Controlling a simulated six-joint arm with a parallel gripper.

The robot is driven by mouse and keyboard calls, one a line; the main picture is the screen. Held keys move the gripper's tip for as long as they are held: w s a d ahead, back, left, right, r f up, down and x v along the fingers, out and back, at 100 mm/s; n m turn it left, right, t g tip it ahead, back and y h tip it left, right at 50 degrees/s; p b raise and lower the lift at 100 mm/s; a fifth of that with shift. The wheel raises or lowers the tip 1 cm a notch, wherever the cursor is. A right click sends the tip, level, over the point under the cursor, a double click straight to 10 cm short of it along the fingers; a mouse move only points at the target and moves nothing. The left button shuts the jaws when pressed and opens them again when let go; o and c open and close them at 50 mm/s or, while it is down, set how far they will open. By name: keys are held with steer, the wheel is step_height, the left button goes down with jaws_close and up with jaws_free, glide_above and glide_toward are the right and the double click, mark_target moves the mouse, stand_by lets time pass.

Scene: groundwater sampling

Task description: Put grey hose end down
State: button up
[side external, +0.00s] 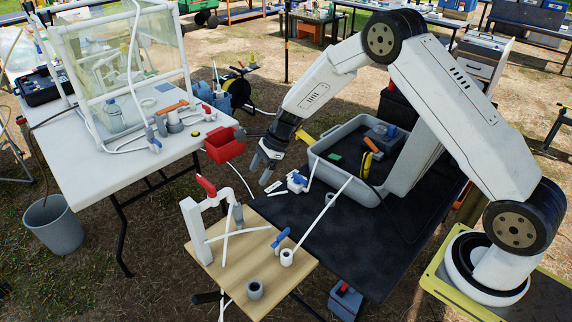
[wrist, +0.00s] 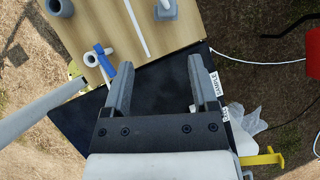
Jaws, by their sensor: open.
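My gripper (side external: 266,160) is open and points down over the edge of the black mat. In the wrist view its fingers (wrist: 153,92) are spread apart with nothing between them. A grey fitting (side external: 238,213), which looks like the grey hose end, stands at the back of the wooden board (side external: 302,270), beside the white upright with the red lever (side external: 206,185). It also shows past the fingertips in the wrist view (wrist: 165,10), cut by the top edge. My gripper is clear of it. I cannot tell how the fitting joins the white tubing.
A white cup (side external: 287,257) with a blue-handled clamp (side external: 280,237) stands on the board; a pale tube (side external: 325,215) leans up from it. A grey cup (side external: 255,290) is nearer. A grey bin (side external: 320,155) and red box (side external: 225,146) stand near my gripper. Sample labels (wrist: 212,88) lie beside the right finger.

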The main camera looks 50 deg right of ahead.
steer(key=s+d+r+n+h, duration=0.1)
steer(key=s+r+n, duration=0.4)
steer(key=s+n, duration=0.5)
steer(key=s+d+r+n+h, duration=0.1)
steer(key=s+r+n+h, duration=0.3)
steer(key=s+n, duration=0.7)
steer(key=s, duration=0.5)
steer(key=shift+r, duration=0.35)
steer(key=shift+w, duration=0.1)
steer(key=shift+w+d+f+m+t+y, duration=0.1)
steer(key=shift+w+f+m+t+y, duration=0.25)
steer(key=shift+w+f+m+y, duration=2.3)
steer(key=shift+w+d+f+m+t+y, duration=0.15)
steer(key=shift+w+f+m+t+y, duration=0.55)
steer(key=shift+w+f+m, duration=3.6)
steer(key=shift+w+d+f+m+t+y, duration=0.1)
steer(key=shift+w+f+m+y, duration=1.85)
steer(key=shift+w+m, duration=3.15)
steer(key=shift+w+a+n, duration=0.2)
steer(key=shift+w+n, duration=0.75)
steer(key=shift+n, duration=0.1)
